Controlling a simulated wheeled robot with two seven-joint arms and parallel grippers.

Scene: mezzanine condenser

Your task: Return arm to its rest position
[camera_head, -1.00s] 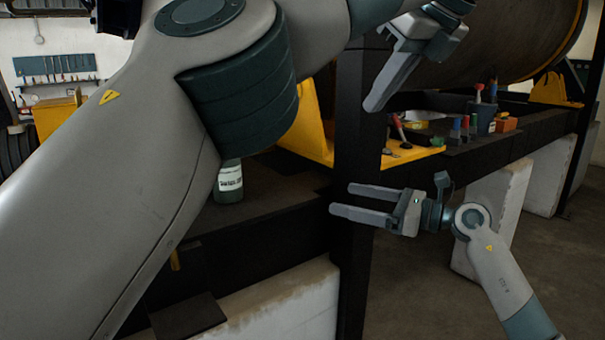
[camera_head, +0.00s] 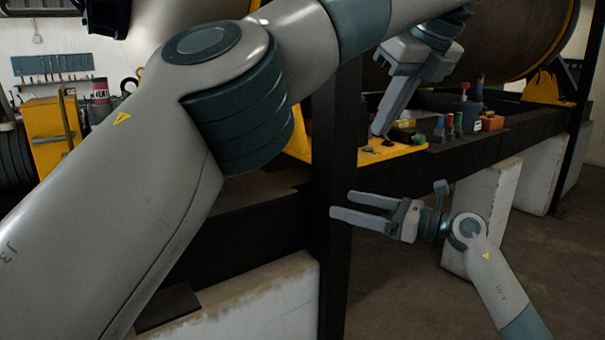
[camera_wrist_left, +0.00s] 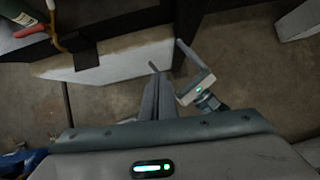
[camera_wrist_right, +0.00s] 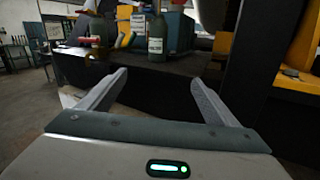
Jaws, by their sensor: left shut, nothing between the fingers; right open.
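My left arm crosses the head view from the left, and its elbow covers much of the middle. My left gripper (camera_head: 383,128) is shut and empty, its fingers pointing down over the yellow bracket plate (camera_head: 395,152) on the bench. Its closed fingers also show in the left wrist view (camera_wrist_left: 155,85). My right gripper (camera_head: 335,204) is open and empty, lower down in front of the dark post, fingers pointing left. In the right wrist view its fingers (camera_wrist_right: 155,88) are spread, with a green labelled bottle (camera_wrist_right: 157,35) beyond them, apart from them.
A dark post (camera_head: 337,160) stands behind my right gripper. The dark bench rail (camera_head: 510,132) carries several small tools and a cup (camera_head: 467,112), under a large cylinder (camera_head: 480,45). White blocks (camera_head: 485,205) stand below. Floor at the lower right is open around my right arm.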

